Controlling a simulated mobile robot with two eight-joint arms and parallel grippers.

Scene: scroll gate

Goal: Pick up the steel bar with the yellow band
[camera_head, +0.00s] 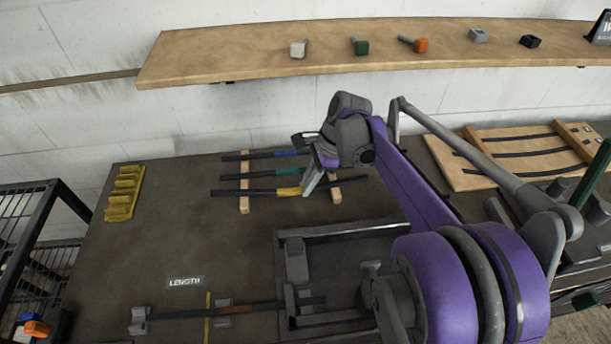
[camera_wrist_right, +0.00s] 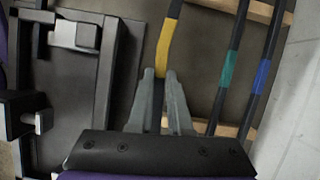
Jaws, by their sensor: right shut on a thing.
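The steel bar with the yellow band (camera_head: 240,192) lies nearest to me of three dark bars across two wooden strips. My right gripper (camera_head: 308,186) comes down on it just right of the yellow band. In the right wrist view the bar, with its yellow band (camera_wrist_right: 165,48), runs between the two grey fingers of the right gripper (camera_wrist_right: 161,74), which are shut on it. The bar still appears to be at the strips; a lift cannot be told. My left gripper is not in view.
A bar with a green band (camera_wrist_right: 228,70) and one with a blue band (camera_wrist_right: 262,75) lie close beside it. A grey metal fixture (camera_head: 290,262) stands nearer me. A yellow notched block (camera_head: 124,192) is at the left. A wooden shelf (camera_head: 200,62) hangs above.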

